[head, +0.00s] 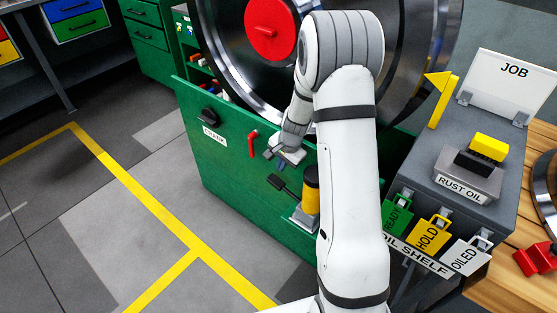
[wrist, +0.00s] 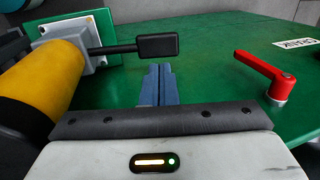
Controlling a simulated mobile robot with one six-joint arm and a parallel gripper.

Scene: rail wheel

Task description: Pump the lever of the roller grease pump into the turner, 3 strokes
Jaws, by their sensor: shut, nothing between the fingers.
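The grease pump (head: 311,190) is a yellow cylinder with a black cap on a grey base, fixed to the green turner (head: 225,172). Its black lever (head: 280,184) sticks out to the left and ends in a flat paddle. In the wrist view the pump body (wrist: 42,85) is at the left and the lever (wrist: 150,46) reaches right from its base. My gripper (head: 270,154) is shut and empty, just above the lever in the head view. In the wrist view its fingertips (wrist: 158,70) are together close by the paddle. I cannot tell whether they touch it.
A large steel wheel (head: 240,75) stands behind. The oil shelf (head: 425,250) with coloured tags is at the right. The floor at left is clear.

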